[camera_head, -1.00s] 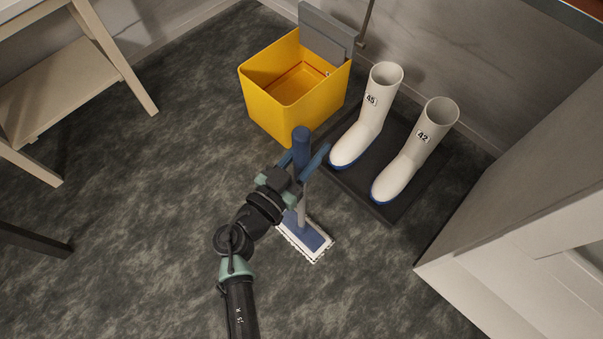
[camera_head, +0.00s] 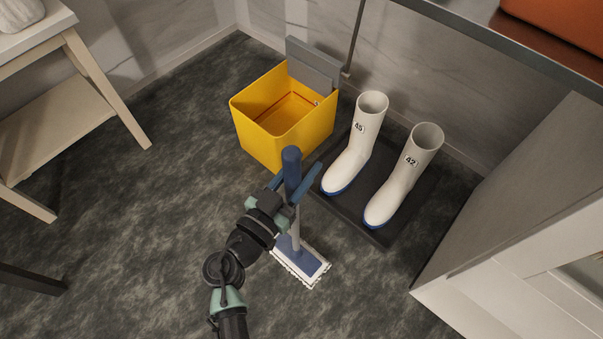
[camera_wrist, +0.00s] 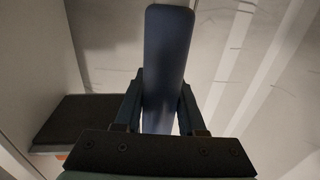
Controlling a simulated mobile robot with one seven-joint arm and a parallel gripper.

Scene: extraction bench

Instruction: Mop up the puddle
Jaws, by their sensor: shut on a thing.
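My gripper (camera_head: 287,188) is shut on the handle of a mop. The mop (camera_head: 291,165) has a blue grip at its top, a pale pole and a flat blue head (camera_head: 303,263) with a white fringed pad. The head is low at the floor; I cannot tell if it touches. The mop stands nearly upright. In the wrist view the blue grip (camera_wrist: 167,60) rises between my two fingers (camera_wrist: 160,110). No puddle can be made out on the dark mottled floor; my arm and the mop head hide part of it.
A yellow bucket (camera_head: 305,130) with a grey upright panel stands behind the mop. White boots marked 45 (camera_head: 350,150) and 42 (camera_head: 400,185) stand on a dark tray (camera_head: 375,232). A white cabinet (camera_head: 520,250) is at right, a wooden table (camera_head: 100,85) at left.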

